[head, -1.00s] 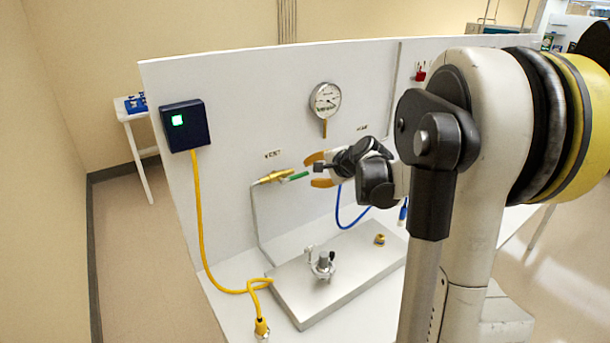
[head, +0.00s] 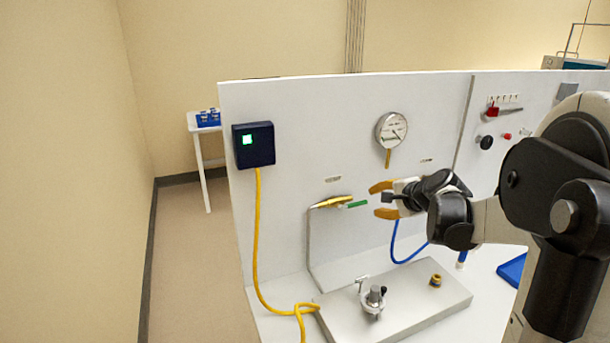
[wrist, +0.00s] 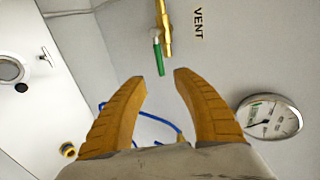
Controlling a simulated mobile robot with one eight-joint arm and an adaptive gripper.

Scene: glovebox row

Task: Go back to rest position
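My gripper (head: 376,200) is open and empty in front of the white panel (head: 285,200); its two orange fingers stand apart in the wrist view (wrist: 160,85). The brass vent valve (head: 333,202) with its green handle (head: 357,205) is on the panel just left of my fingertips, apart from them. In the wrist view the valve (wrist: 165,28) and its green handle (wrist: 159,58) lie beyond the fingertips, with nothing between the fingers.
A round gauge (head: 391,130) is on the panel above my gripper. A dark box (head: 253,145) with a green light and yellow cable (head: 259,240) is at left. Below, a metal plate (head: 420,312) bears a clamp-like fitting (head: 373,298) and brass nut (head: 436,280). A blue hose (head: 405,258) hangs behind.

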